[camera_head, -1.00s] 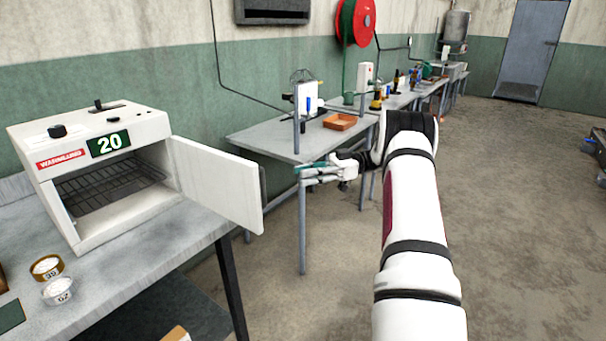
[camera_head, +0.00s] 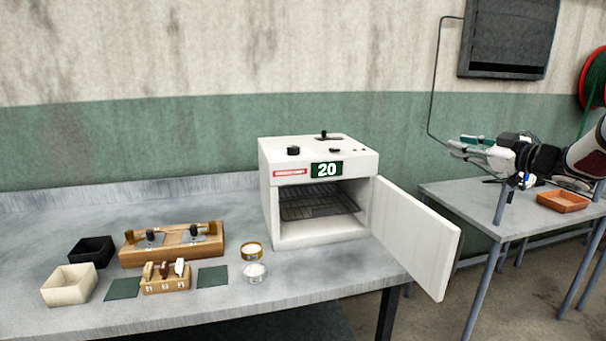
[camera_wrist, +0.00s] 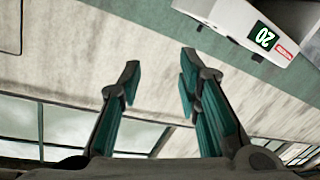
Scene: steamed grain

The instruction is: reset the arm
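My gripper (camera_head: 466,146) is at the right of the head view, held up in front of the far table and pointing left toward the oven. In the wrist view its two green-padded fingers (camera_wrist: 158,85) stand apart with nothing between them, so it is open and empty. The white oven (camera_head: 318,159), showing 20, is on the near bench with its door (camera_head: 415,235) swung open and a bare wire rack inside. The oven also shows upside down at the top right of the wrist view (camera_wrist: 232,20).
On the near bench (camera_head: 330,283) are two small round dishes (camera_head: 252,251), a wooden balance-like box (camera_head: 172,245), a small wooden rack (camera_head: 165,279), a cream box (camera_head: 69,285), a black box (camera_head: 91,251) and green mats (camera_head: 212,277). The far table holds an orange tray (camera_head: 563,201).

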